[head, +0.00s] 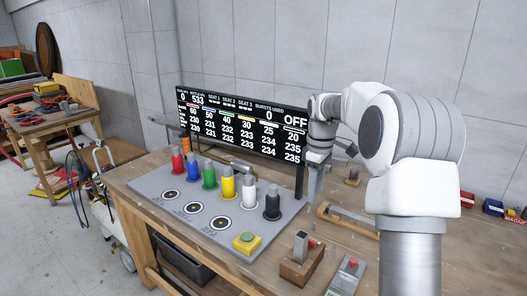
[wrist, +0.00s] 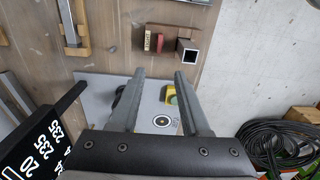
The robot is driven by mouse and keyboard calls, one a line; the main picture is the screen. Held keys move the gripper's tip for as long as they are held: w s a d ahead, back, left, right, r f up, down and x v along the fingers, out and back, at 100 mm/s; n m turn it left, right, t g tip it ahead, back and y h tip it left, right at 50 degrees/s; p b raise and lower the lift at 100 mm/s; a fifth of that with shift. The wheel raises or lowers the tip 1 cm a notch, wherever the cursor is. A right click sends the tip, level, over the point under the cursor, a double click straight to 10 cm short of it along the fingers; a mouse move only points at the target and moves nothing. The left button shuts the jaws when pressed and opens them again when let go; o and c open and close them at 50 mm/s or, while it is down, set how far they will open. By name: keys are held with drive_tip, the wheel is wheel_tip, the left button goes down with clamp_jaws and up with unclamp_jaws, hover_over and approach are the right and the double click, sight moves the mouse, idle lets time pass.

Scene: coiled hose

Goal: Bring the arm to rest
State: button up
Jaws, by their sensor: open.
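My gripper (head: 314,188) hangs at the end of my arm, to the right of the display board and above the workbench (head: 350,240) in the head view. In the wrist view its two fingers (wrist: 159,76) stand apart with nothing between them. Beyond them lie the grey board (wrist: 97,83) and the bench top. My arm (head: 415,125) is bent, with its forearm raised over the right part of the bench.
The display board (head: 240,125) reads OFF and stands close left of my gripper. Several coloured cylinders, including a black one (head: 272,204), and a yellow button box (head: 247,243) stand on the grey board. A wooden block (head: 300,265) sits at the front. Coiled hose (wrist: 285,140) lies on the floor.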

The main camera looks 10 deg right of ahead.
drive_tip(key=s+a+r+m+t+h, duration=0.1)
drive_tip(key=s+a+r+m, duration=0.1)
drive_tip(key=s+a+r, duration=0.4)
drive_tip(key=s+a+r+m+t, duration=0.2)
drive_tip(key=s+r, duration=0.2)
drive_tip(key=s, duration=0.5)
drive_tip(key=s+a+f+m+t, duration=0.1)
drive_tip(key=s+m, duration=0.1)
drive_tip(key=s, duration=0.6)
drive_tip(key=s+a+f+m+t+y, duration=0.1)
drive_tip(key=s+a+f+m, duration=0.1)
drive_tip(key=s, duration=0.6)
drive_tip(key=shift+a+f+m+t, duration=0.15)
drive_tip(key=shift+m+t, duration=0.15)
drive_tip(key=shift+m, duration=0.3)
